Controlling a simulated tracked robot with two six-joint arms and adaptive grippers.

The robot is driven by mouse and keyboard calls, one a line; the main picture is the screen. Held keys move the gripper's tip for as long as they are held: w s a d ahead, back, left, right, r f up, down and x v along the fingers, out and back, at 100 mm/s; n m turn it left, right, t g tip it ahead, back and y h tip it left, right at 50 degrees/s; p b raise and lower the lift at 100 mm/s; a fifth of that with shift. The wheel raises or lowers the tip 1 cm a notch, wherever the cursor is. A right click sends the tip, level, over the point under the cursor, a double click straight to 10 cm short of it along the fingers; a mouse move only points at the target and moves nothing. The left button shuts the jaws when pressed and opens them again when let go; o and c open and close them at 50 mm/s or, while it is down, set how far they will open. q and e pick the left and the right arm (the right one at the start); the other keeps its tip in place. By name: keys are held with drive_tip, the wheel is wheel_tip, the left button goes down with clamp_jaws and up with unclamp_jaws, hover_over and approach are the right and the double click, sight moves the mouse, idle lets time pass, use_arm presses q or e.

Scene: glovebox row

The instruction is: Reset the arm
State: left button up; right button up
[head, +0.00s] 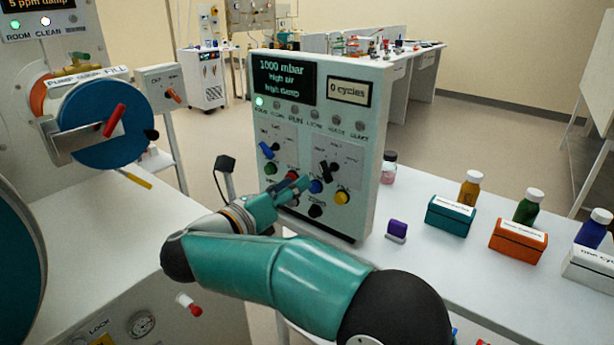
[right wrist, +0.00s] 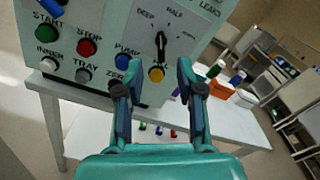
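My right arm is teal and reaches in front of a grey control box (head: 345,130). Its gripper (head: 299,187) is at the lower front of that box, near the blue button (head: 315,187). In the right wrist view the gripper (right wrist: 155,75) is open and nothing is held between its fingers. The yellow button (right wrist: 156,74) shows between the fingertips, with a black selector knob (right wrist: 161,42) above it. I cannot tell whether a finger touches the panel. My left gripper is not in view.
The box stands on a white table (head: 440,270). A purple block (head: 397,229), a teal box (head: 450,215), an orange box (head: 517,240) and capped bottles stand to its right. A blue round port door (head: 108,125) is at left.

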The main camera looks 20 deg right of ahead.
drive_tip(key=shift+v, duration=1.05)
